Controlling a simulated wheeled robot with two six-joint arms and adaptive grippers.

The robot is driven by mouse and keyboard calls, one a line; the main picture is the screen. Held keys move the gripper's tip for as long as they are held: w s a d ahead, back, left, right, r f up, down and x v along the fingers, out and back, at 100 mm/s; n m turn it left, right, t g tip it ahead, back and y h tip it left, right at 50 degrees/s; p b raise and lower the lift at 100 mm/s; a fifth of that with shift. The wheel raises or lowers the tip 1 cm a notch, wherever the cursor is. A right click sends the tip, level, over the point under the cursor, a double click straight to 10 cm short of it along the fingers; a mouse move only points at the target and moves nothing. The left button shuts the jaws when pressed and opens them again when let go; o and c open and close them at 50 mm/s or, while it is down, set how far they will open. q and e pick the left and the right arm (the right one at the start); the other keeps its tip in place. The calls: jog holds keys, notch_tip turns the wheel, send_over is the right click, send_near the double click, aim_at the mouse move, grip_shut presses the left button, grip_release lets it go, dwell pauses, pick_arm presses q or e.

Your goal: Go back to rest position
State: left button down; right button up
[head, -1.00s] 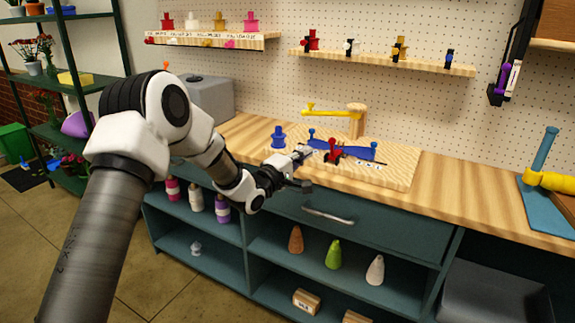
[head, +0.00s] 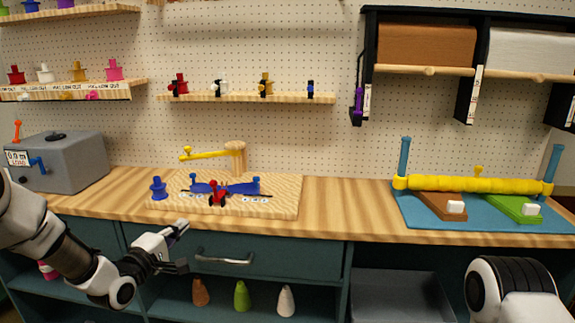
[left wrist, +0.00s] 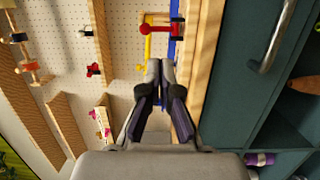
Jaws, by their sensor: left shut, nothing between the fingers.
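My left gripper (head: 180,246) is shut and empty. In the head view it is at the lower left, in front of the counter edge and left of the drawer handle (head: 222,257). In the left wrist view its fingers (left wrist: 158,85) are together with nothing between them. My right arm (head: 505,290) shows only as a white and black link at the lower right; its gripper is out of the picture.
A wooden board (head: 285,200) with blue and red parts and a yellow-armed post (head: 235,158) stands on the counter (head: 345,215). A grey box (head: 75,165) is at the left. A blue mat (head: 415,215) with a yellow roller (head: 470,185) is at the right. The counter between is clear.

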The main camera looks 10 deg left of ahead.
pick_arm(q)
jog(key=s+d+f+m+g+p, duration=0.1)
jog(key=s+d+f+g, duration=0.2)
jog(key=s+f, duration=0.35)
jog(key=s+d+f+g+p, duration=0.1)
jog(key=s+d+f+g, duration=0.15)
jog(key=f, duration=0.65)
jog(key=s+d+f+m+g+p, duration=0.1)
jog(key=s+d+f+g, duration=0.2)
jog(key=s+f, duration=0.35)
jog(key=s+f+m+g+y, duration=0.1)
jog(key=s+f+m+g, duration=0.2)
jog(key=s, duration=0.6)
jog(key=s+f+m+g+y+p, duration=0.1)
jog(key=s+f+m+g, duration=0.2)
jog(key=s+m, duration=0.2)
jog(key=s+a+f+m+g+y, duration=0.1)
jog(key=s+f+m+g+y, duration=0.1)
jog(key=s, duration=1)
jog(key=f+m+g, duration=0.1)
jog(key=m, duration=0.1)
jog(key=shift+s+f+m, duration=0.35)
jog(key=shift+f+m, duration=0.05)
jog(key=shift+g, duration=0.25)
